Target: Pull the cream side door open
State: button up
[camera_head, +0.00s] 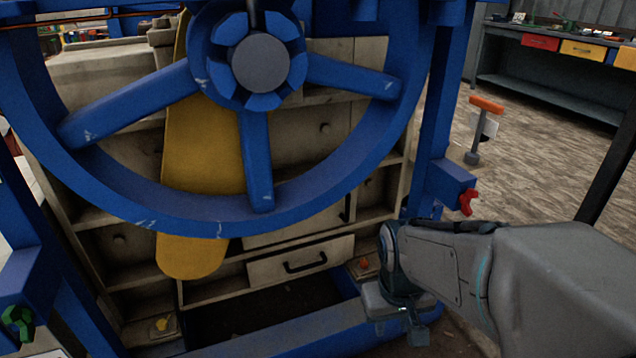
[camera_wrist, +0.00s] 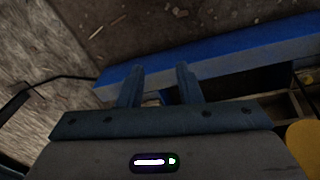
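The cream cabinet body (camera_head: 280,130) stands behind a large blue wheel. A cream door panel (camera_head: 296,228) with an upright black handle (camera_head: 345,210) shows partly below the wheel rim; it looks shut. I cannot tell for certain that this is the side door. A cream drawer front (camera_head: 300,262) with a black handle is below it. My gripper (camera_head: 414,332) is low at the right front corner of the machine, apart from the handles. In the wrist view my gripper (camera_wrist: 159,72) has its two fingers spread with nothing between them, near a blue beam (camera_wrist: 215,68).
A blue post (camera_head: 440,110) with a red knob (camera_head: 467,200) stands at right. A blue base beam (camera_head: 290,335) runs along the front. Open floor (camera_head: 540,130) lies to the right.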

aim_at(349, 204)
jog(key=w+a+f+n+t+y+p, duration=0.3)
jog(key=w+f+n+y, duration=0.4)
jog(key=w+f, duration=1.3)
jog(key=w+r+t+y, duration=0.2)
jog(key=w+r+t, duration=0.3)
jog(key=w, duration=0.3)
jog(key=w+d+r+m+t+p, duration=0.1)
jog(key=w+d+r+m+t, duration=0.1)
jog(key=w+d+r+t, duration=0.45)
jog(key=b+x, duration=0.1)
jog(key=x, duration=0.2)
jog(key=d+r+x, duration=0.1)
jog(key=x, duration=0.2)
jog(key=b+x, duration=0.1)
jog(key=x, duration=0.2)
jog(key=shift+w+r+b, duration=0.25)
jog(key=shift+w+b, duration=0.1)
jog(key=shift+w, duration=0.4)
jog(key=shift+x, duration=0.85)
jog(key=shift+r, duration=0.1)
grip_shut()
